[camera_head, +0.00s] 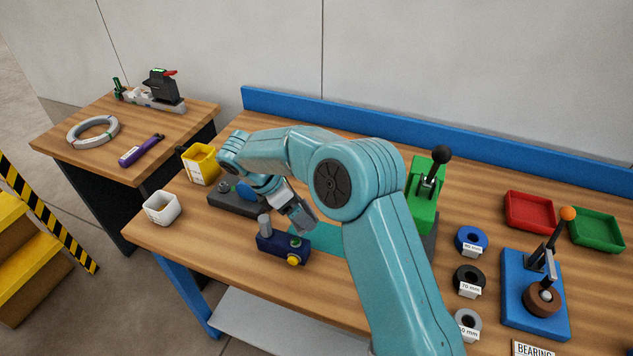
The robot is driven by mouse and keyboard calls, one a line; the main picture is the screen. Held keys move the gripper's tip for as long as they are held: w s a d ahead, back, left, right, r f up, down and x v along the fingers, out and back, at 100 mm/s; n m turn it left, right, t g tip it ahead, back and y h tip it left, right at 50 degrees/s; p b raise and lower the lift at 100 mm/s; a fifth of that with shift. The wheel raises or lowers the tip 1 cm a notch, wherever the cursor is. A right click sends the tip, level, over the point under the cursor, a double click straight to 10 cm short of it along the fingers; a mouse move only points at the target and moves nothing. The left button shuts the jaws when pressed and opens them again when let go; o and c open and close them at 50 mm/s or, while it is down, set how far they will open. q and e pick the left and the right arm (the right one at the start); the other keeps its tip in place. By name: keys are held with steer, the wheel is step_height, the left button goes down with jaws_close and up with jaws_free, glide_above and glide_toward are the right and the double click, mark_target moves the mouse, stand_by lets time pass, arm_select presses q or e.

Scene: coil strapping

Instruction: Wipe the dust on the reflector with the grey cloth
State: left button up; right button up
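My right arm comes in from the bottom, and its gripper (302,217) points down over the bench beside a dark blue block. The fingers are small and partly hidden by the wrist, so I cannot tell whether they are open or shut. I cannot make out the grey cloth; a grey shape at the fingertips is too small to tell from the gripper. I cannot clearly identify the reflector. The dark blue block (270,245) carries a grey cylinder and a yellow knob. A dark grey base (228,201) with a blue part stands behind it, partly covered by my wrist.
A teal mat (327,238) lies partly behind my arm. A yellow bin (202,166) and white bin (161,208) stand at the bench's left. A green lever press (424,195), several rings, a blue lever fixture (520,300) and red (530,211) and green (597,230) trays are right.

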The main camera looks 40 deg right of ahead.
steer(key=w+d+f+n+t+h, duration=0.1)
steer(key=w+d+n+t+h, duration=0.3)
steer(key=d, duration=0.4)
steer(key=w+d+f+n+t+h, duration=0.1)
steer(key=w+d+n+t+h, duration=0.4)
steer(key=d+n+t+h, duration=0.1)
steer(key=shift+d+f+n+t+h+b, duration=0.2)
steer(key=shift+d+n+t+h+b, duration=0.25)
steer(key=shift+d+n+t, duration=0.35)
steer(key=shift+d, duration=0.1)
steer(key=shift+b+x, duration=0.75)
steer(key=shift+x, duration=0.2)
